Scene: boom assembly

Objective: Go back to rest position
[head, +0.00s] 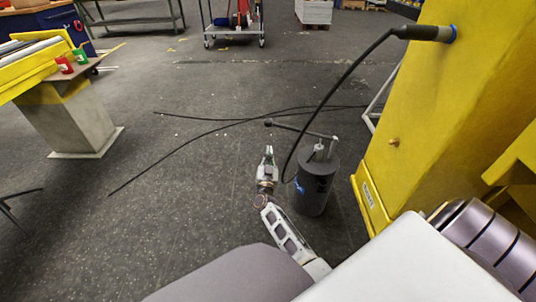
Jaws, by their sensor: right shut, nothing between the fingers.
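My right gripper (268,157) is in the lower middle of the head view, pointing away from me, shut and empty. It is just left of a dark grey cylindrical pump (314,190) with a lever handle (305,131) and appears apart from it. A black hose (334,86) rises in a curve from beside the pump to a dark connector (422,33) with a blue ring on a yellow boom (450,100) at the right. My left gripper is not in view.
Black cables (210,130) lie on the dark floor. A grey pedestal (75,125) with a yellow piece, a red can (64,64) and a green can (80,56) stands at the left. A wheeled cart (233,30) stands at the back. The floor left of my gripper is open.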

